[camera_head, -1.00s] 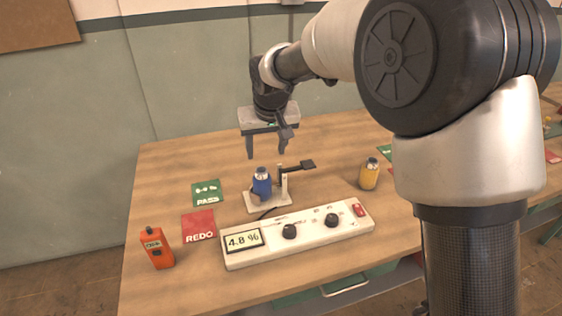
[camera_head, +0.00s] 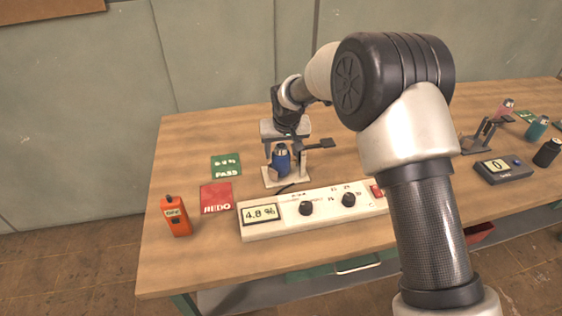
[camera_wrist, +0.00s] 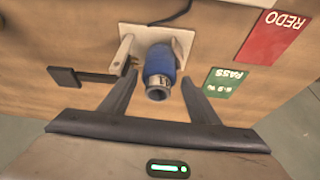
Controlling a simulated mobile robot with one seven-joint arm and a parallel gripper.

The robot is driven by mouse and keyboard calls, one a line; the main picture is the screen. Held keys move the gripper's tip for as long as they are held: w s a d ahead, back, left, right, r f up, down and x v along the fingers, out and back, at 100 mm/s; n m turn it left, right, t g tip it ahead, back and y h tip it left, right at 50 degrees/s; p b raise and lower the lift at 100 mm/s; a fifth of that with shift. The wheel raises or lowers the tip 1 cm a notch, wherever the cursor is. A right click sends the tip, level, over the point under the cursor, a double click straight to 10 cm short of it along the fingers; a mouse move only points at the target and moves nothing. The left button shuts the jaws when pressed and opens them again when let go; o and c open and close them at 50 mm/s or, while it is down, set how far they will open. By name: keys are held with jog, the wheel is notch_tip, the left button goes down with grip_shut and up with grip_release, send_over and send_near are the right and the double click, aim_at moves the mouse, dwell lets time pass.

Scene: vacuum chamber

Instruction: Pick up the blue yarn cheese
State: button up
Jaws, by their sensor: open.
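The blue yarn cheese (camera_head: 281,165) stands upright on the white stand (camera_head: 272,182) behind the meter. In the wrist view, the blue yarn cheese (camera_wrist: 160,66) shows its pale top end towards me. My gripper (camera_head: 283,158) is above it, pointing down, with its fingers spread. In the wrist view, the fingers of my gripper (camera_wrist: 160,80) reach towards either side of the cheese, with gaps showing between. The cheese is not held.
A meter box (camera_head: 325,207) reading 4.8 % lies in front of the stand. Green PASS card (camera_head: 226,166), red REDO card (camera_head: 216,197) and an orange device (camera_head: 176,216) lie left.

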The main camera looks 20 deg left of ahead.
jog(key=shift+x, duration=1.6)
jog(key=shift+c, duration=0.5)
jog(key=c, duration=0.8)
jog(key=shift+r, duration=0.1)
